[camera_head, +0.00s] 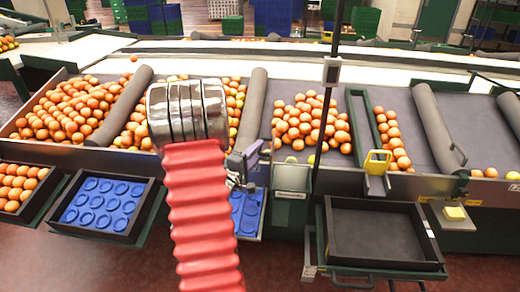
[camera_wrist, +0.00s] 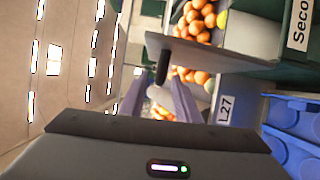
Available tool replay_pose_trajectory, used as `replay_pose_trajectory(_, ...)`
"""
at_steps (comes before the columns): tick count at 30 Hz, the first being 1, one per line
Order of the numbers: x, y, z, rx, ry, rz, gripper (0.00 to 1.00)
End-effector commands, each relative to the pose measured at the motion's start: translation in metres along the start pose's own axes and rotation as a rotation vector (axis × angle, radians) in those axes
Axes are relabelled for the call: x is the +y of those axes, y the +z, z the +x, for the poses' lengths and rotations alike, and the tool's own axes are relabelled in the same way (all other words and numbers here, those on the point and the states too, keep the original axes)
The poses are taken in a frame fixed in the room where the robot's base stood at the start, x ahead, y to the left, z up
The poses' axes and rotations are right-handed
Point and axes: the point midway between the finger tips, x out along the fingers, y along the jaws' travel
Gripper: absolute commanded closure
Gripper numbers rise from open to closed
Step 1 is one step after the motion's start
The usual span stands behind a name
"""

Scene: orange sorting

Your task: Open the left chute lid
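In the wrist view, a flat grey lid plate (camera_wrist: 205,57) carries a dark upright handle (camera_wrist: 162,68). My gripper (camera_wrist: 160,100) has its two purple-grey fingers apart, one to each side of the handle's line. The handle shows in the gap between them, near the fingertips; I cannot tell whether they touch it. The lid looks closed, with oranges behind it. In the head view, my gripper (camera_head: 243,165) is at the front edge of the sorting table, just right of my red arm sleeve, which hides much of that chute.
Oranges (camera_head: 300,122) lie in lanes between dark grey rollers. A yellow handle (camera_head: 377,162) marks another chute at right, above an empty black tray (camera_head: 375,237). Blue dimpled trays (camera_head: 102,205) stand below the front edge. A label reading L27 (camera_wrist: 224,107) is beside the gripper.

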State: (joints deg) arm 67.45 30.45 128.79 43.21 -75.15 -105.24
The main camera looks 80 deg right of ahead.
Motion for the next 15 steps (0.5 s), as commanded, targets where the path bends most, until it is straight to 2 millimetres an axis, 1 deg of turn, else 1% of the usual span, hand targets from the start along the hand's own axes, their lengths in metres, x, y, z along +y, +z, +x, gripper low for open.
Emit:
replay_pose_trajectory(1,0.000,-0.001,-0.009,0.002,0.000,-0.001,0.71)
replay_pose_trajectory(6,0.000,0.000,-0.038,0.002,-0.001,0.000,0.71)
replay_pose_trajectory(15,-0.001,0.000,-0.088,0.001,-0.001,-0.001,0.71)
